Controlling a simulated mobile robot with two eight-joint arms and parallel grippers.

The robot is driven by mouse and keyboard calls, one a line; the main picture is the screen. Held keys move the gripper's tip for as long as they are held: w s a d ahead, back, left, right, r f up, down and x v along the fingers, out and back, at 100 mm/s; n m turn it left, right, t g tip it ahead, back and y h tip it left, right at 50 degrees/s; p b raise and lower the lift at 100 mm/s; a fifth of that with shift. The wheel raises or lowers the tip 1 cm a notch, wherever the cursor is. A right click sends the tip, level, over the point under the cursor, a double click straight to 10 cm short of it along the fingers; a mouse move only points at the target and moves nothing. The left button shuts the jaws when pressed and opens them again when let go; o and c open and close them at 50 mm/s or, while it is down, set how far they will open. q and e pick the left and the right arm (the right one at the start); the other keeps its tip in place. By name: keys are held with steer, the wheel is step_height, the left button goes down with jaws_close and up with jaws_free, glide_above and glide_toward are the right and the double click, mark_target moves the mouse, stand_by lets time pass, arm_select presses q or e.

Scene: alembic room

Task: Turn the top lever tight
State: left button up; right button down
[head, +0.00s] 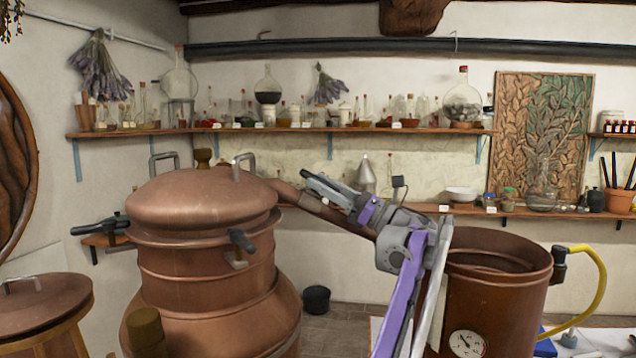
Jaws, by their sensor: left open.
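The copper still (205,260) stands left of centre with its domed lid (200,197) seated on top. One dark-handled lever (100,226) sticks out left at the lid's rim. Another dark lever (243,241) sits on the front right of the rim, above a small bracket. I cannot tell which one is the top lever, or whether either is tight. My left gripper (315,186) is open and empty, right of the lid by the copper pipe (289,192). It is apart from both visible levers. My right gripper is not in view.
The copper pipe slopes down right from the still, partly behind my arm. An open copper vessel (500,260) with a gauge (466,344) and yellow hose (598,290) stands at right. A smaller lidded vessel (40,305) is at lower left. Shelves of glassware line the wall.

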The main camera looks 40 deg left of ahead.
arm_select(q)
steer(key=v, duration=0.9)
steer(key=shift+d, duration=0.15)
steer(key=shift+f, duration=0.1)
